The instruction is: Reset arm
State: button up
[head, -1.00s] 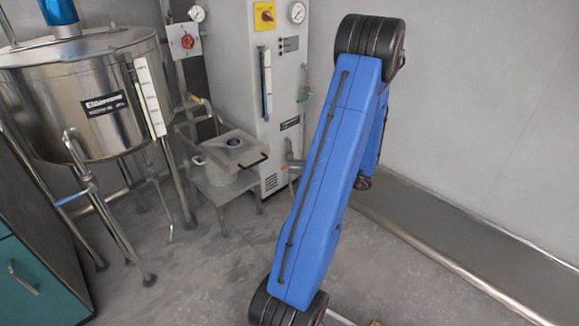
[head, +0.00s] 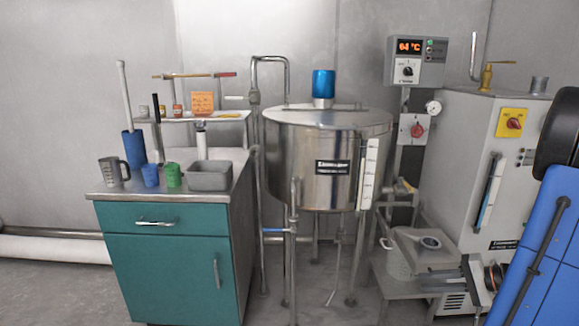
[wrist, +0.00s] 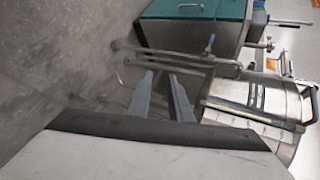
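My gripper (head: 432,279) is at the lower right of the head view, in front of the low stand beside the grey machine. In the wrist view my gripper (wrist: 160,80) shows two grey fingers apart, with nothing between them. The floor and the pipes below the steel tank lie beyond the fingertips. My blue arm runs along the right edge of the head view and hides part of the grey machine.
The steel tank (head: 300,140) stands mid-view on legs with pipes. A teal cabinet (head: 170,270) at left holds cups and a grey tray (head: 209,176). A grey machine (head: 460,140) and a low stand (head: 390,275) are at right. Floor between cabinet and tank is narrow.

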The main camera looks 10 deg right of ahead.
jog(key=s+a+r+n+g+h, duration=0.1)
jog(key=s+a+r+n+g, duration=0.15)
jog(key=a, duration=0.75)
jog(key=s+a+r+n+g+h, duration=0.1)
jog(key=s+a+r+n+g, duration=0.2)
jog(key=a, duration=0.6)
jog(key=s+a+r+n+t+h, duration=0.1)
jog(key=s+a+r+n+h, duration=0.4)
jog(key=s+a+h, duration=0.1)
jog(key=shift+s+a+r, duration=0.4)
jog(key=shift+s+a, duration=0.1)
jog(key=shift+s, duration=0.8)
